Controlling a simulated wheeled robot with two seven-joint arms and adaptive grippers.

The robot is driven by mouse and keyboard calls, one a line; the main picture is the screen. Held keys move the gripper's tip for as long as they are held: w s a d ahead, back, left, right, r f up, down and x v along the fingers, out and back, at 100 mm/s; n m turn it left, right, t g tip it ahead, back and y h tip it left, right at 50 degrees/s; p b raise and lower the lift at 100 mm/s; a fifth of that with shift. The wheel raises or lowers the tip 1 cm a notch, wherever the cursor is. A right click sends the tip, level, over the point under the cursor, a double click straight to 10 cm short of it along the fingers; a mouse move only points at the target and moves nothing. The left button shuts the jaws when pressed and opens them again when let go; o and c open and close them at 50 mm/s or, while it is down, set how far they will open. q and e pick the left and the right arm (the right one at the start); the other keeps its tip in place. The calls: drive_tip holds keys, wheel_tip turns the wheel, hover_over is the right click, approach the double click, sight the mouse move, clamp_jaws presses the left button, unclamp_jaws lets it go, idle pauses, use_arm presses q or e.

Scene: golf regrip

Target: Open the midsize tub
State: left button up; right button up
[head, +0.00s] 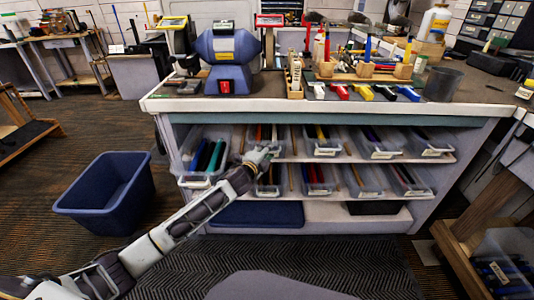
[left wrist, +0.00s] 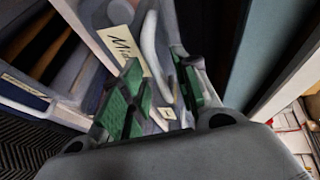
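A clear tub with a white label (left wrist: 122,48) shows close up in the left wrist view; the label reads "Mi" and the rest is cut off by my finger. My left gripper (left wrist: 158,92) has its two green-padded fingers apart, right in front of this tub, with a pale curved part beyond the gap. In the head view my left gripper (head: 264,155) is at the second column of tubs from the left, by the upper shelf, and covers much of the tub there. Contact with the tub cannot be made out. My right gripper is not in view.
Several clear tubs with grips and shafts fill two shelves under the workbench (head: 455,108). A blue bin (head: 108,190) stands on the floor to the left. A bench grinder (head: 228,60) and tools are on the bench top.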

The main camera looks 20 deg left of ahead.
use_arm(q)
drive_tip(key=shift+w+f, duration=0.1)
drive_tip(key=shift+w, duration=0.3)
clamp_jaws()
